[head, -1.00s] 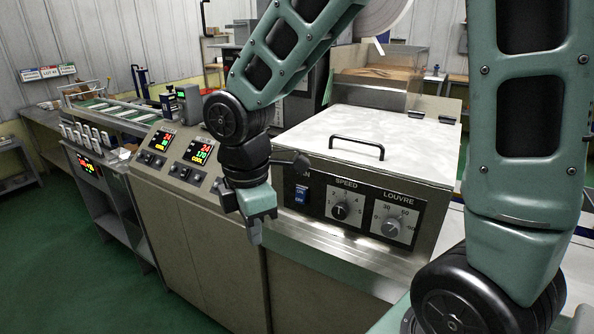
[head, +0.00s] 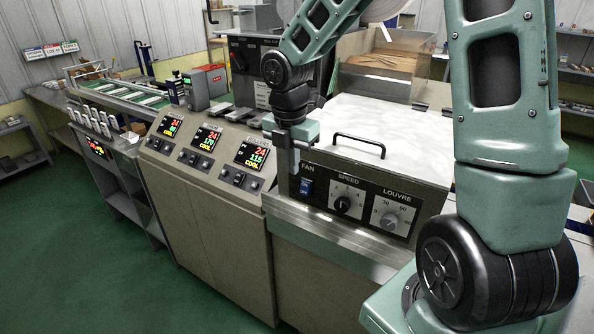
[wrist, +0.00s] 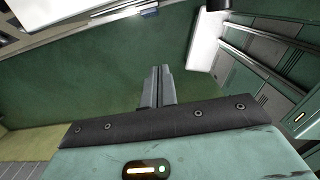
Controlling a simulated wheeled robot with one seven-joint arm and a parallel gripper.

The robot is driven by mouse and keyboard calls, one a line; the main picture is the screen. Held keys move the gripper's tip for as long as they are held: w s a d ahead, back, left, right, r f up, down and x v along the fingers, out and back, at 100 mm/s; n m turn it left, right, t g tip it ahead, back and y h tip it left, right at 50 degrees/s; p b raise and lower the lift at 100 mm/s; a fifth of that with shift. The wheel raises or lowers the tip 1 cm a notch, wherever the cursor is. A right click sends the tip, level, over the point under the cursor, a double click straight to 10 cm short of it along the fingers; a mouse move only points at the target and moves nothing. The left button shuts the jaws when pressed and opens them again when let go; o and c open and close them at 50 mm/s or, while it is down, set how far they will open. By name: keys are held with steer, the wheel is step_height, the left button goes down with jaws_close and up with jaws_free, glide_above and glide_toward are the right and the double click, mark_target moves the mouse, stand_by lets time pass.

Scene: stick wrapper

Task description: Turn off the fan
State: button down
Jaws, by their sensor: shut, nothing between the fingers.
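The fan switch (head: 306,187) is a small blue rocker under the word FAN, at the left end of the black control panel (head: 325,199) on the white-topped box. Its small lettering is too small to read surely. My gripper (head: 294,170) points down at the panel's left end, just left of the switch in the head view. I cannot tell whether it touches the panel. In the wrist view the two fingers (wrist: 157,88) lie together with nothing between them.
The SPEED knob (head: 343,203) and the LOUVRE knob (head: 390,221) sit right of the switch. A black handle (head: 359,142) stands on the box's lid. A sloped console (head: 207,158) with lit displays stands to the left. Green floor (head: 110,270) is clear in front.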

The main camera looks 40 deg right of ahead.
mark_target(302, 186)
steer(key=shift+w+d+f+p, duration=0.3)
steer(key=shift+d+f, duration=0.4)
steer(key=shift+f, duration=0.9)
steer(key=shift+w+d+f+p, duration=0.15)
steer(key=shift+d+f+p, duration=0.4)
steer(key=shift+f, duration=1.05)
steer(key=shift+w+d+f+p, duration=0.1)
steer(key=shift+w+d+f, duration=0.15)
steer(key=shift+d+f, duration=1)
steer(key=shift+a+f, duration=0.35)
steer(key=shift+a, duration=0.1)
